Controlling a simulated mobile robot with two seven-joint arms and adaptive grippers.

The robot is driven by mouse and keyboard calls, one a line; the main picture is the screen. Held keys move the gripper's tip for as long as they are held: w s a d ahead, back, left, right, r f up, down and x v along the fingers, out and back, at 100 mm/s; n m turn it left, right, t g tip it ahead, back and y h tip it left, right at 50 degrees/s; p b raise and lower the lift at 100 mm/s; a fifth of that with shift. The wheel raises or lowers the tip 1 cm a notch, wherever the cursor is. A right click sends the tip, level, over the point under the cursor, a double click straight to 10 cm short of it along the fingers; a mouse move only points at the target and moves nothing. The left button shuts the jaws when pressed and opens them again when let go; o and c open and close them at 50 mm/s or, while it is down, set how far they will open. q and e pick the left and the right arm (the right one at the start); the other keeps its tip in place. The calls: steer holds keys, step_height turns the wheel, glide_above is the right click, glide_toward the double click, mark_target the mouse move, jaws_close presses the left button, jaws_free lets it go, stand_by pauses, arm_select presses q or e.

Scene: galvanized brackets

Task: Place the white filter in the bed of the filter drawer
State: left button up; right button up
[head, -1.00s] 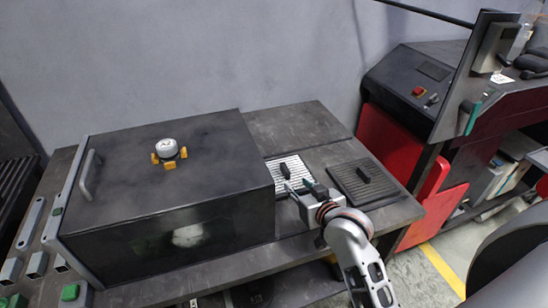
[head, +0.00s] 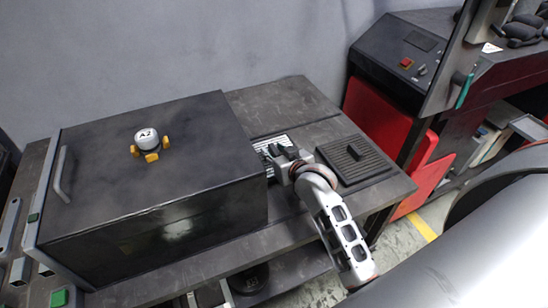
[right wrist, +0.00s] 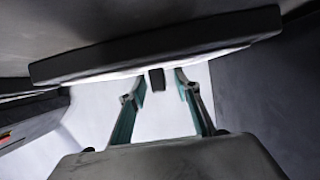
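The white filter (head: 268,146) lies on the bench, right of the black box. In the head view its pale ribbed top shows only partly, with my right gripper (head: 281,151) over it. In the right wrist view the two fingers of my right gripper (right wrist: 160,88) stand apart. A small dark block (right wrist: 157,79), which looks like the filter's grip, shows between their tips with gaps on both sides. My left gripper is not in view. I cannot make out an open filter drawer; the black box (head: 100,180) has a grey bar handle (head: 63,175) at its left end.
A dark ribbed filter (head: 340,168) with a black grip lies on the bench to the right. A white knob marked A2 (head: 147,138) with orange lugs sits on the box. A red-and-black machine (head: 400,125) stands at the right. The bench behind the filters is clear.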

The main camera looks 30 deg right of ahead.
steer(key=shift+w, duration=0.2)
jaws_close()
steer(key=shift+r, duration=0.15)
